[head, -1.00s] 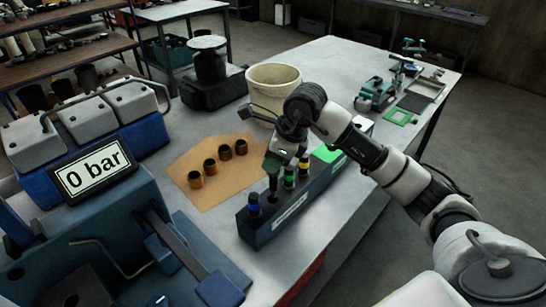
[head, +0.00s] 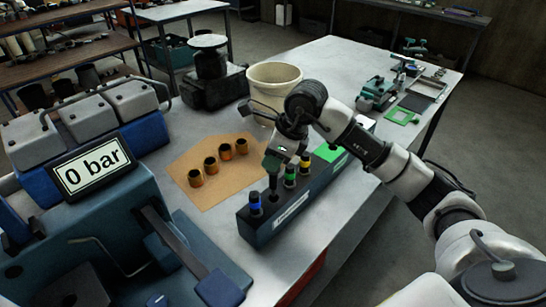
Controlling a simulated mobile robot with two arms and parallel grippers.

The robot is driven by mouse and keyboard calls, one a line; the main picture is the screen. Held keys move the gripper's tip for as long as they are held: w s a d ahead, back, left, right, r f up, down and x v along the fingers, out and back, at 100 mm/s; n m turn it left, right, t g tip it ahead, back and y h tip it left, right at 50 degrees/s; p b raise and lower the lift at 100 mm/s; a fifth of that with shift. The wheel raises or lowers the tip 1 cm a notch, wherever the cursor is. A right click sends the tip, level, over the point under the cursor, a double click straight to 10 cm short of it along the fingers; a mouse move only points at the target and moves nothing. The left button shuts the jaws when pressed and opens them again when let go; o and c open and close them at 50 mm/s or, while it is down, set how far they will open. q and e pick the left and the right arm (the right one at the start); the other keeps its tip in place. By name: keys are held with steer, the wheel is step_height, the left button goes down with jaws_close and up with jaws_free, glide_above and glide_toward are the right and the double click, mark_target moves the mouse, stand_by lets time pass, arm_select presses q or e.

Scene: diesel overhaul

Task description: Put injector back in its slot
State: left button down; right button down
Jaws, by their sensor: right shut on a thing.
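The dark injector rack (head: 290,205) stands on the metal table with a white label on its front. It holds a blue-banded injector (head: 255,204) at its near left end, a green-banded one (head: 290,176) and a yellow-banded one (head: 304,164) further along. My right gripper (head: 273,172) points down over the rack between the blue and green ones. It is shut on a dark injector (head: 272,184), whose lower end is at the rack's top; whether it is seated in a slot I cannot tell. My left gripper is not in view.
Several brown cups (head: 226,151) stand on a tan sheet (head: 215,185) left of the rack. A cream bucket (head: 274,80) is behind. A test stand (head: 60,240) with a "0 bar" display (head: 94,168) fills the left. Green parts (head: 380,92) lie at the far right.

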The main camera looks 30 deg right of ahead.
steer(key=shift+f, duration=0.1)
steer(key=shift+f+b, duration=1.65)
steer(key=shift+b, duration=0.05)
steer(key=shift+f+b, duration=0.15)
steer(key=shift+b, duration=0.15)
steer(key=shift+f+b, duration=1.5)
steer(key=shift+f, duration=0.1)
steer(key=shift+f, duration=0.1)
